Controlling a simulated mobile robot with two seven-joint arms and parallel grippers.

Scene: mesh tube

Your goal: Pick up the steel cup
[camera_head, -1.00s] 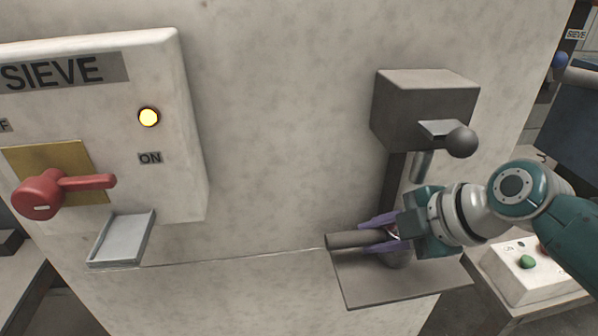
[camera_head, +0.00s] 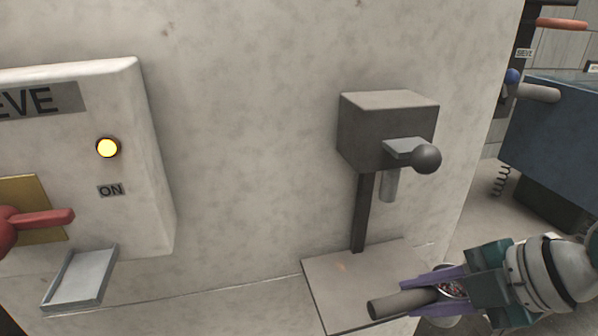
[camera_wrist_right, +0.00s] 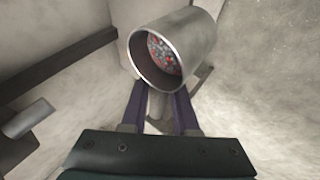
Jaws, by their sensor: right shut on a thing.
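The steel cup (camera_head: 452,289) is at the lower right in the head view, held between the purple fingers of my right gripper (camera_head: 411,297). Red and grey bits show inside it. A grey cylindrical handle (camera_head: 392,306) sticks out to the left past the fingertips. In the right wrist view, the cup (camera_wrist_right: 185,45) shows just past the fingers (camera_wrist_right: 160,102), its open mouth and the bits inside facing the camera. The fingers hide part of the cup in the head view. My left gripper is not in view.
A grey dispenser box (camera_head: 388,130) with a ball-ended lever (camera_head: 426,158) and a short spout (camera_head: 388,186) stands above a flat plate (camera_head: 345,275). A SIEVE panel (camera_head: 135,200) with a lit yellow lamp and red handle is at left. A dark blue machine (camera_head: 560,140) is at right.

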